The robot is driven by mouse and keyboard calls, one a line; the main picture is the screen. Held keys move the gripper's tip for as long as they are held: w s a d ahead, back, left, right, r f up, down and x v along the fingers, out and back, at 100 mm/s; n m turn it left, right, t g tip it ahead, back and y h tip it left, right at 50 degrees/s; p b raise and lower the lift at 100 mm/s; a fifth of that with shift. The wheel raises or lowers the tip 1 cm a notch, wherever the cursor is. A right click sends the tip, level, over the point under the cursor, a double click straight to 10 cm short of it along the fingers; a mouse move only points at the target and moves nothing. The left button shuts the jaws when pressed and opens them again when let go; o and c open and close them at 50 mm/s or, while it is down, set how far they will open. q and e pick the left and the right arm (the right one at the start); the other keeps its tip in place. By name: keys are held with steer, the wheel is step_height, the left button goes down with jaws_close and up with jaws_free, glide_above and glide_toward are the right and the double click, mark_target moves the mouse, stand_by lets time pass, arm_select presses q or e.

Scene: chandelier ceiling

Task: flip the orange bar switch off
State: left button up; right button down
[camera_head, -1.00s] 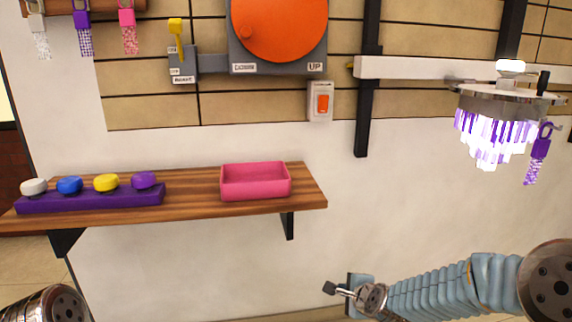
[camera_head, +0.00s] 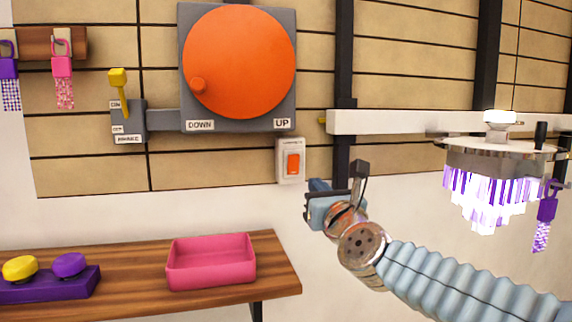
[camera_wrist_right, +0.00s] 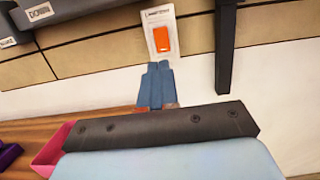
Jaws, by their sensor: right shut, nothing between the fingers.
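The orange bar switch (camera_head: 293,163) sits on a white plate on the wall, below the right end of the grey panel. In the right wrist view the orange bar (camera_wrist_right: 161,39) is at the top centre, with small unreadable lettering above it. My right gripper (camera_head: 318,186) is just below and right of the switch in the head view. In the right wrist view its blue fingers (camera_wrist_right: 156,86) are together and empty, pointing at the switch plate and seeming to stop a little below it. I cannot tell whether they touch. My left gripper is out of view.
A large orange disc (camera_head: 239,62) and a yellow brake lever (camera_head: 119,88) are left of the switch. A dark vertical post (camera_head: 344,60) is close on its right. A lit chandelier (camera_head: 489,180) hangs at right. Below are a wooden shelf (camera_head: 130,299) and pink tray (camera_head: 211,275).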

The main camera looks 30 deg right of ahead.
mark_target(294, 159)
steer(key=shift+w, duration=0.15)
steer(key=p+x, duration=0.4)
steer(key=x, duration=0.9)
steer(key=shift+w+r+p, duration=0.1)
steer(key=shift+p, duration=0.3)
steer(key=shift+w+d, duration=0.1)
steer(key=shift+w, duration=0.15)
